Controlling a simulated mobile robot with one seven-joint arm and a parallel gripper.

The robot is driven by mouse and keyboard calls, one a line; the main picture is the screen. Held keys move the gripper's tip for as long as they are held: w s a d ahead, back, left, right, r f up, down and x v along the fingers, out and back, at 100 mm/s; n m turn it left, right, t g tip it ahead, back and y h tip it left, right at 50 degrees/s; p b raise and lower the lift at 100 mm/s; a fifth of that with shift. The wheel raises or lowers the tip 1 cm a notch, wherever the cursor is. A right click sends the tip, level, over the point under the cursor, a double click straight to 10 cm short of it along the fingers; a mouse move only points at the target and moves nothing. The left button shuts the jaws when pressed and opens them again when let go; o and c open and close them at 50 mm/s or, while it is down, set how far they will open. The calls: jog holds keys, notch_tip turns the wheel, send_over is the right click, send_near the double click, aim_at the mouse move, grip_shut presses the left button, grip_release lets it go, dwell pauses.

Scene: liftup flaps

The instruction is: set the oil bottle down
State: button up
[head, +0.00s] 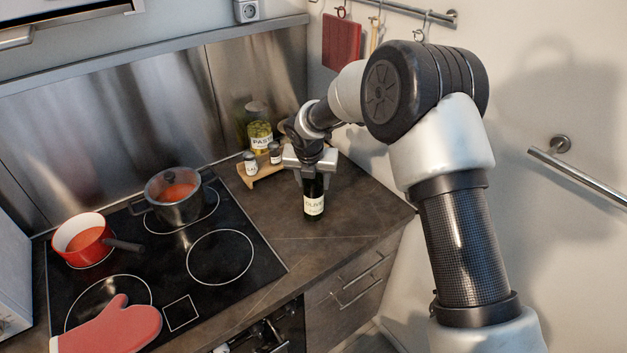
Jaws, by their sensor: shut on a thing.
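The oil bottle (314,204) is dark with a pale label that reads in part "OLIVE". It is upright over the dark countertop (352,220), to the right of the stove. My gripper (311,172) is above it and shut on its upper part. The gripper's fingers hide the bottle's neck and top. The bottle's base is at or very near the counter surface; I cannot tell whether it touches.
A small wooden tray (246,179) with jars and a pasta jar (260,132) stands behind left. The stove holds a steel pot (174,208), a red saucepan (82,246) and a red oven mitt (118,325). Bare counter lies around the bottle.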

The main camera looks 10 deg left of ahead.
jog(key=shift+r, duration=0.1)
jog(key=o, duration=1.6)
jog(key=shift+f, duration=0.2)
jog(key=shift+c, duration=0.2)
